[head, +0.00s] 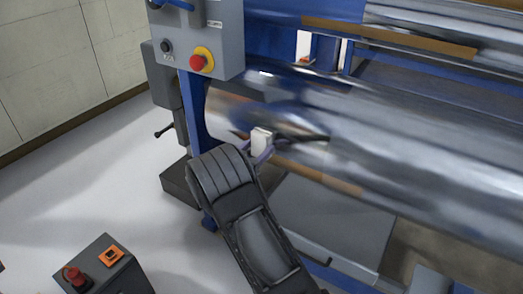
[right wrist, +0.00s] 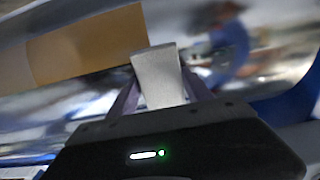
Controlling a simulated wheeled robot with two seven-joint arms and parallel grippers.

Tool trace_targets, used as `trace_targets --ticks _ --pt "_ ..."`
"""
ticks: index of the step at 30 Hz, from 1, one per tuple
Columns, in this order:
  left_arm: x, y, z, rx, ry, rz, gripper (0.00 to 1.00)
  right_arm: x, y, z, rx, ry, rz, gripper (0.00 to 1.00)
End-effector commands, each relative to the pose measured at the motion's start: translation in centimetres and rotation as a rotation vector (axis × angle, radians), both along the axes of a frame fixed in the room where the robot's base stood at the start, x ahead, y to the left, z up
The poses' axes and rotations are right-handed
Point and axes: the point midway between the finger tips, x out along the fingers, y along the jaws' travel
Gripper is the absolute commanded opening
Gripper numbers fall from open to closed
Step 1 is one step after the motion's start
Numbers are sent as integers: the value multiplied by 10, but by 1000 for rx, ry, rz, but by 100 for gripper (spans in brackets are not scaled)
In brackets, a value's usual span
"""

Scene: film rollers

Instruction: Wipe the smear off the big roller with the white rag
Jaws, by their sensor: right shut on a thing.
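The big roller (head: 420,150) is a shiny metal cylinder running across the right of the head view. My right gripper (head: 264,153) is at its left end, shut on the white rag (head: 262,138). In the right wrist view the rag (right wrist: 158,78) stands up between the fingers, with the blurred shiny roller surface behind it. The rag is close to the roller; I cannot tell whether they touch. A dark streak shows on the roller just right of the rag; I cannot tell whether it is the smear or a reflection. My left gripper is out of view.
A grey control box (head: 217,40) with a red stop button (head: 197,62) hangs left of the roller on the blue machine frame (head: 195,115). More rollers (head: 440,20) lie above. The pale floor (head: 90,170) at left is largely clear.

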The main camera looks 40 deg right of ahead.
Motion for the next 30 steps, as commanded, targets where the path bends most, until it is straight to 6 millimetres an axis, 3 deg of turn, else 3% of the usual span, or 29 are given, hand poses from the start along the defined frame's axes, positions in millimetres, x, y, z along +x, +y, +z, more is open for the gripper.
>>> trace_targets --ticks 7,20,30 --pt "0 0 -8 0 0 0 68 19 6 -1 0 -2 0 26" --pt "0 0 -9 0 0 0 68 22 8 -1 0 -1 0 26" --pt "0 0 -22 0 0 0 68 48 13 -2 0 -3 0 26"
